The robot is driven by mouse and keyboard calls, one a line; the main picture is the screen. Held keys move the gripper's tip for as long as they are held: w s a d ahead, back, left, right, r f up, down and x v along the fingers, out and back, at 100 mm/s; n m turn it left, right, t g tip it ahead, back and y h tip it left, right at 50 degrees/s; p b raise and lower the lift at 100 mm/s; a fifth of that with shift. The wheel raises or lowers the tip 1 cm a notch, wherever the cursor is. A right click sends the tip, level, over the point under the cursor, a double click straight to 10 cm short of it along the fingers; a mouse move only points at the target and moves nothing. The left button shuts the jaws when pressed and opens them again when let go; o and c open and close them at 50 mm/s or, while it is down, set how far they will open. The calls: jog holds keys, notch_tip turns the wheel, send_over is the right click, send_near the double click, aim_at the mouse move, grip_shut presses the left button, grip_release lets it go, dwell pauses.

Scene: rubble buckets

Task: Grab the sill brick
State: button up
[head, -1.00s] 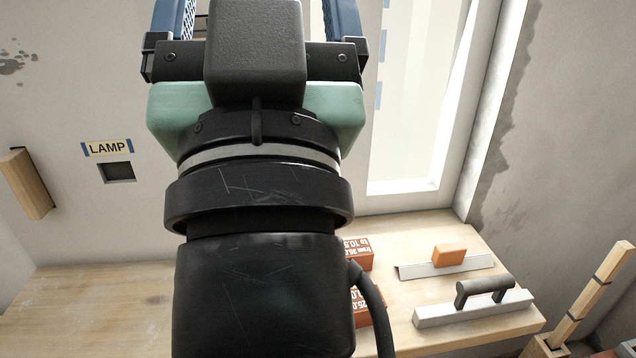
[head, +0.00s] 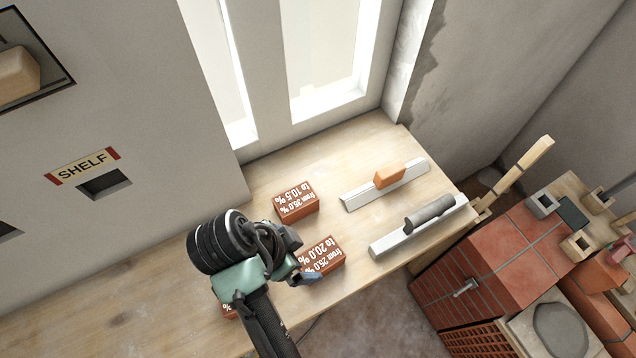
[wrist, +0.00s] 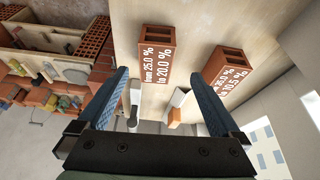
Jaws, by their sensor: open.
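Red-brown bricks with white lettering lie on the wooden sill (head: 160,275) under the window. One, marked "from 35.0 % to 10.5 %" (head: 297,203), is farther back. Another, marked "from 25.0 % to 20.0 %" (head: 324,253), is nearer and partly behind my gripper (head: 304,272). A third brick (head: 230,312) is mostly hidden under my arm. No label says which is the sill brick. In the wrist view my gripper (wrist: 158,74) is open and empty; the "25.0 %" brick (wrist: 158,42) shows beyond and between its fingers, and the "35.0 %" brick (wrist: 232,72) is to the right.
A trowel-like float with an orange handle (head: 389,176) and one with a grey handle (head: 430,212) lie right of the bricks. The wall has a "SHELF" label (head: 82,166). The sill's left part is clear.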

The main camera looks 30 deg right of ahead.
aim_at(316, 260)
jog(key=x, duration=0.3)
jog(key=shift+d+f+p, duration=0.2)
jog(key=shift+f+p, duration=0.1)
jog(key=shift+f, duration=0.05)
jog(key=x, duration=0.1)
jog(key=p+x, duration=0.1)
jog(key=x, duration=0.2)
jog(key=shift+s+p, duration=0.3)
jog(key=shift+p, duration=0.05)
jog(key=shift+w+d+f, duration=0.1)
jog(key=shift+d+f, duration=0.15)
jog(key=shift+f, duration=0.35)
grip_shut()
jog(key=shift+r, duration=0.1)
